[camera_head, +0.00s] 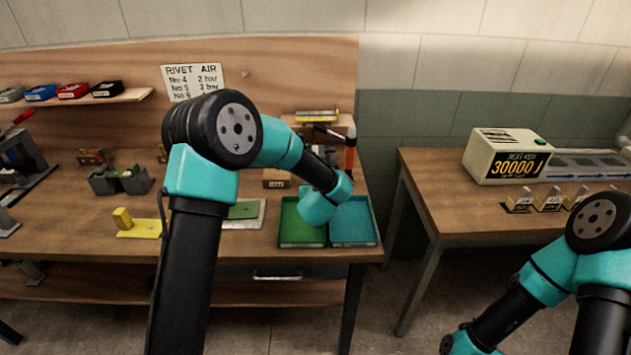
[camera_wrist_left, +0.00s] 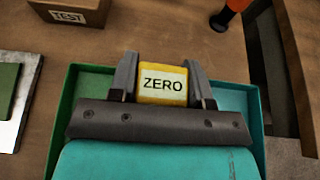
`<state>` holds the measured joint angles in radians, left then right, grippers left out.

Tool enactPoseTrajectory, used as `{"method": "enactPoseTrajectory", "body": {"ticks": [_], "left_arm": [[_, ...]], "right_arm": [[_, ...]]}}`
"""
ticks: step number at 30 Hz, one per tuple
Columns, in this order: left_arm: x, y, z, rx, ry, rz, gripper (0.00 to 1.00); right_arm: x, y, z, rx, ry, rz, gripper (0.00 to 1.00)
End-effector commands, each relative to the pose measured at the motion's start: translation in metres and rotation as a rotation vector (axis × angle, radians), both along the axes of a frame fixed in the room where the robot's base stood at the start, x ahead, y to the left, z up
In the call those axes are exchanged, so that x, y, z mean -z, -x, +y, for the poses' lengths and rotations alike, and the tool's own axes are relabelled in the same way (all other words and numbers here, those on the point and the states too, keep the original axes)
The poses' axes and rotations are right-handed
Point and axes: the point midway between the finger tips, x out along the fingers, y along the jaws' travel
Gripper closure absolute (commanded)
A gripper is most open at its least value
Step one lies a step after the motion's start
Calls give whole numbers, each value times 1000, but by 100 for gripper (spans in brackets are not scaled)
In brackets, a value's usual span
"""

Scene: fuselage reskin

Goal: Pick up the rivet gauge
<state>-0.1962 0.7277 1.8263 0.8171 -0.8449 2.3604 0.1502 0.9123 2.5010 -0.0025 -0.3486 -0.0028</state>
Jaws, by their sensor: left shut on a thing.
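In the left wrist view a yellow block (camera_wrist_left: 162,92) with a white label reading ZERO sits between the two grey fingers of my left gripper (camera_wrist_left: 163,78), which is shut on it. I cannot tell for sure that this block is the rivet gauge. The gripper is above a green-rimmed tray (camera_wrist_left: 60,125). In the head view my left wrist hides the gripper and block, over the green tray (camera_head: 301,238) and the teal tray (camera_head: 354,238). My right arm is at the lower right of the head view; its gripper is out of frame.
A box marked TEST (camera_wrist_left: 72,10) and an orange-handled tool (camera_head: 349,155) stand behind the trays. A yellow fixture (camera_head: 138,228) and a green-topped plate (camera_head: 243,211) lie to the left. A right-hand table holds a counter box (camera_head: 507,157); a gap separates the tables.

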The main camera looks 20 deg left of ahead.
Motion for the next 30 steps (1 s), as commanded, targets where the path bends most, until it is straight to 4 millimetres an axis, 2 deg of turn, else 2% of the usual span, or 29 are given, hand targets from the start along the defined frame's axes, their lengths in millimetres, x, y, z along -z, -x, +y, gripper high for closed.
{"method": "enactPoseTrajectory", "body": {"ticks": [5, 18, 19, 27, 30], "left_arm": [[-1, 8, -2, 0, 0, 0, 84], [-1, 8, -2, -1, 0, 0, 84], [-1, 8, -2, -1, 0, 0, 59], [-1, 8, -2, -1, 0, 0, 84], [-1, 8, -1, -3, -1, -1, 84]], "right_arm": [[0, 0, 0, 0, 0, 0, 57], [0, 0, 0, 0, 0, 0, 57], [0, 0, 0, 0, 0, 0, 57], [0, 0, 0, 0, 0, 0, 57], [0, 0, 0, 0, 0, 0, 57]]}}
